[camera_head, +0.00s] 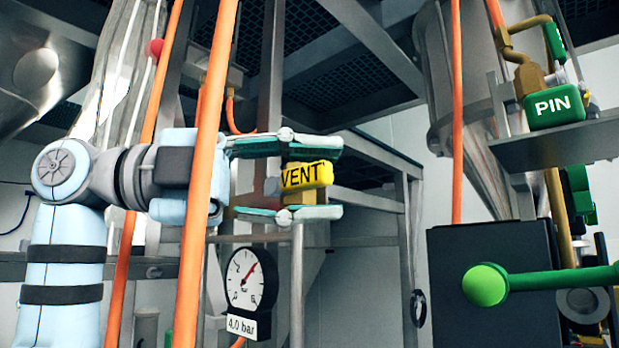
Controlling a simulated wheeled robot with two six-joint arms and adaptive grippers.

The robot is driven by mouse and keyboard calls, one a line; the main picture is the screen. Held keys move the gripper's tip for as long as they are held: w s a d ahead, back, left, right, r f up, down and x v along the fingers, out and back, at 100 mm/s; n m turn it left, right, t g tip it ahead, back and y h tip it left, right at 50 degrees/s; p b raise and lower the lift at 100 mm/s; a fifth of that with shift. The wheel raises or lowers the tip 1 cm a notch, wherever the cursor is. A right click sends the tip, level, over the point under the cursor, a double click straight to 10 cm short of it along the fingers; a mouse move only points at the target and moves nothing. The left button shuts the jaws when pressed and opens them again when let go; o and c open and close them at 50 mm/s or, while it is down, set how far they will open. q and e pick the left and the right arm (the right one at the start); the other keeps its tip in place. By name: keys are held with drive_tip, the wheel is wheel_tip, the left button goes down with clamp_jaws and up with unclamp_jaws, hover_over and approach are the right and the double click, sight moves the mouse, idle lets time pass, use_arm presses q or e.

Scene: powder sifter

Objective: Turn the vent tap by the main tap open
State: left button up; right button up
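The vent tap (308,176) has a yellow handle marked "VENT" in black and lies crosswise at the centre. My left gripper (338,180) comes in from the left with its two green-padded fingers spread, one above and one below the yellow handle. A gap shows above the handle; the lower finger is close under it, and contact cannot be told. Part of the gripper's body is hidden behind an orange hose. My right gripper is not in view. Which tap is the main tap is not clear from this view.
A pressure gauge (250,280) labelled 4.0 bar hangs below the gripper. A green "PIN" handle (554,107) is at upper right. A green lever with a round knob (485,285) crosses a dark box (500,325) at lower right.

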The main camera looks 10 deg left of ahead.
sight(299, 167)
use_arm(q)
drive_tip(key=shift+s+a+r, duration=0.1)
drive_tip(key=shift+s, duration=0.4)
drive_tip(key=c, duration=0.3)
clamp_jaws()
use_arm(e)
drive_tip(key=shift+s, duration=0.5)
use_arm(q)
drive_tip(key=shift+r, duration=0.1)
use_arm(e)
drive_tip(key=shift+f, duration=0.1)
use_arm(q)
drive_tip(key=n+h, duration=0.1)
drive_tip(key=r+n+t+h+b, duration=0.1)
drive_tip(key=n, duration=0.1)
drive_tip(key=shift+a+r+h, duration=0.1)
drive_tip(key=shift+r+h, duration=0.2)
drive_tip(key=shift+w+a+r+n+t+h+b, duration=0.15)
drive_tip(key=shift+r+n+t+h+b, duration=0.35)
drive_tip(key=shift+n, duration=0.35)
drive_tip(key=shift+w+a+r+n+t+h+b, duration=0.15)
drive_tip(key=shift+n+t+h, duration=0.15)
drive_tip(key=shift+n+t, duration=0.45)
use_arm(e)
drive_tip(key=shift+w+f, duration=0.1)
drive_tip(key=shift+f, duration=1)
